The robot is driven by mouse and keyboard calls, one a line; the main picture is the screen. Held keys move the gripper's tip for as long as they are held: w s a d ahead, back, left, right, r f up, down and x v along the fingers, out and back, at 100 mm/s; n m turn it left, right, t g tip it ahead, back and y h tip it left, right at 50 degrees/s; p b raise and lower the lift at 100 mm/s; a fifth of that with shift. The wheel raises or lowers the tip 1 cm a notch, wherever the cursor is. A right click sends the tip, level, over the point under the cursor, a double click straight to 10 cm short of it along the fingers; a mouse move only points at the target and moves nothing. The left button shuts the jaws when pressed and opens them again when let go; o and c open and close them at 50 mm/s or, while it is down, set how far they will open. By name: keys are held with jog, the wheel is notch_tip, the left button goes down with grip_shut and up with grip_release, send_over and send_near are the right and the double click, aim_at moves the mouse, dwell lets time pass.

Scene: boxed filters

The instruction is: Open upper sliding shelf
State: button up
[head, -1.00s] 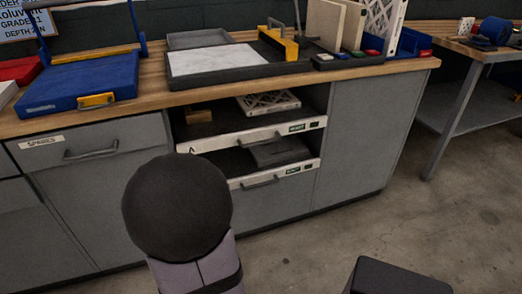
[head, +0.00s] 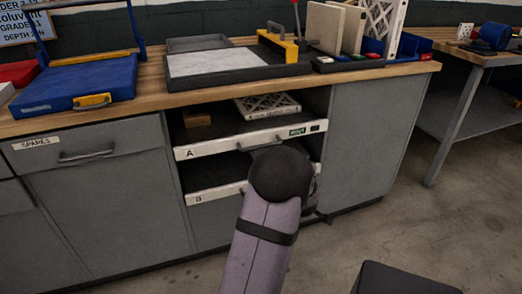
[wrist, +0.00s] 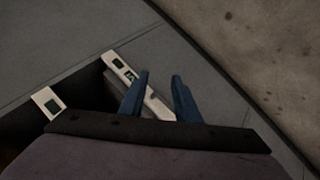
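The upper sliding shelf, marked A, has a white front strip (head: 235,143) with a dark handle on it and sits in the open bay of the grey cabinet. The lower shelf, marked B, has its white front (head: 218,194) partly hidden by my arm. In the head view my gripper is mostly hidden behind my arm, near the lower shelf's right end. In the wrist view my gripper (wrist: 160,78) has two blue fingers apart, with nothing visibly held. A white front strip (wrist: 118,66) with green labels appears beside and beyond the fingers, seemingly the lower shelf's. Another strip end (wrist: 46,102) shows at left.
A white lattice-framed filter (head: 268,105) and a small brown block (head: 197,121) lie on the upper shelf. A drawer marked SPARES (head: 90,150) is to the left. The wooden worktop (head: 140,108) overhangs the bay.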

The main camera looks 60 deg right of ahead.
jog(key=w+d+r+n+t+h, duration=0.2)
jog(key=w+r+n+t, duration=0.6)
jog(key=w+r+n, duration=0.4)
notch_tip(320, 180, up, 3)
jog(key=shift+w+d+f+n+t+h, duration=0.1)
jog(key=shift+w+d+n+t+h, duration=0.15)
jog(key=shift+w+n+t, duration=0.2)
jog(key=shift+b+x, duration=0.35)
jog(key=shift+x, duration=3.3)
grip_shut()
